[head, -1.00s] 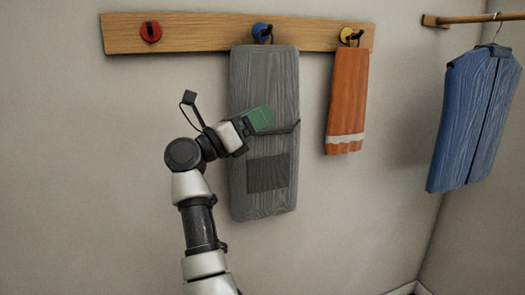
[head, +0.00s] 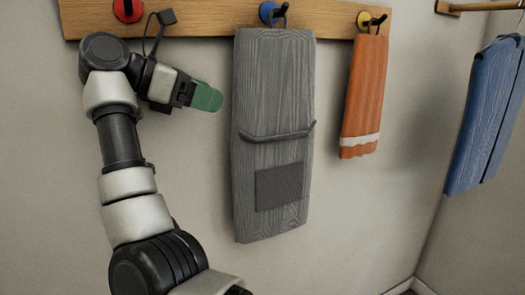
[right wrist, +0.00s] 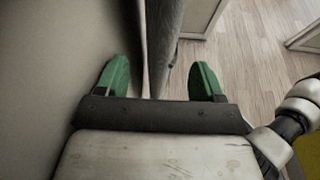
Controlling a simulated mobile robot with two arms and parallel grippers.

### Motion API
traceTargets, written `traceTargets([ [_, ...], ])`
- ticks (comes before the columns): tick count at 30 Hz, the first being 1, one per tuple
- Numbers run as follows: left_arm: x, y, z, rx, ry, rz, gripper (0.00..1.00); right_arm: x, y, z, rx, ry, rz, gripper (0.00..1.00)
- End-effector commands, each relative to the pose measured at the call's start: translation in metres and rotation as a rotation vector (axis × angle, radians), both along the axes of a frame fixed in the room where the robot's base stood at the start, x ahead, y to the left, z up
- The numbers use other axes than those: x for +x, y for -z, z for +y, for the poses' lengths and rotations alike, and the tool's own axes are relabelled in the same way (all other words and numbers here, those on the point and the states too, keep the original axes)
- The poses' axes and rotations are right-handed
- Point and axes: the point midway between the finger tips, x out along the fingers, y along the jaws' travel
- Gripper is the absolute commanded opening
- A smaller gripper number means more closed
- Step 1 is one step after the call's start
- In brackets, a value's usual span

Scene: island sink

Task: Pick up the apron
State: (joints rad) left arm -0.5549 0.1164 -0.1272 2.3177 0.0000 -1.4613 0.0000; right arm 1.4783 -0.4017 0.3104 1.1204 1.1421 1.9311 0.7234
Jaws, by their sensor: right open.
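The grey apron (head: 275,95) hangs from the blue hook (head: 269,13) in the middle of the wooden rail. It has a dark pocket patch and a tie band across it. My right gripper (head: 207,97), with green fingertips, is just left of the apron's upper part, apart from it in the head view. In the right wrist view the right gripper (right wrist: 160,80) is open, its two green fingers wide apart. The apron's grey edge (right wrist: 163,45) shows ahead, lying between the lines of the two fingers. My left gripper is not in view.
The wooden rail (head: 215,20) also carries a red hook (head: 127,9) at left and a yellow hook (head: 365,20) holding an orange towel (head: 364,95). A blue garment (head: 485,120) hangs at far right. The wall (right wrist: 50,60) runs close beside the gripper.

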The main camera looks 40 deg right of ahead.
Motion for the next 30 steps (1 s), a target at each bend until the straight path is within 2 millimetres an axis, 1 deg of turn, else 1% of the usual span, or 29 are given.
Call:
traceTargets([
  [4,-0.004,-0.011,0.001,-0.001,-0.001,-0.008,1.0,-0.003,0.007,-0.013,0.001,0.002,0.0,0.68],
  [10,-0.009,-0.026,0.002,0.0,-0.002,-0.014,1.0,-0.006,0.011,-0.028,-0.001,0.002,0.0,0.68],
  [12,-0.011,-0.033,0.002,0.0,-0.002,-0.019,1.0,-0.007,0.013,-0.037,-0.002,0.004,0.0,0.68],
  [18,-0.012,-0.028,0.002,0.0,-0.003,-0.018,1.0,-0.013,0.023,-0.065,-0.001,0.002,0.0,0.68],
  [21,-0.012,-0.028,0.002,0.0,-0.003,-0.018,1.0,-0.014,0.023,-0.069,-0.002,0.001,0.001,0.68],
  [26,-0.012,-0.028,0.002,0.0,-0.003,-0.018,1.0,-0.014,0.022,-0.069,-0.002,0.0,0.001,0.68],
  [29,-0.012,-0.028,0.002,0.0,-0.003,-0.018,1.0,-0.014,0.022,-0.069,-0.002,0.0,0.001,0.54],
  [30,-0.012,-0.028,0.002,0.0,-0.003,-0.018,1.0,-0.014,0.022,-0.069,-0.002,0.0,0.001,0.48],
])
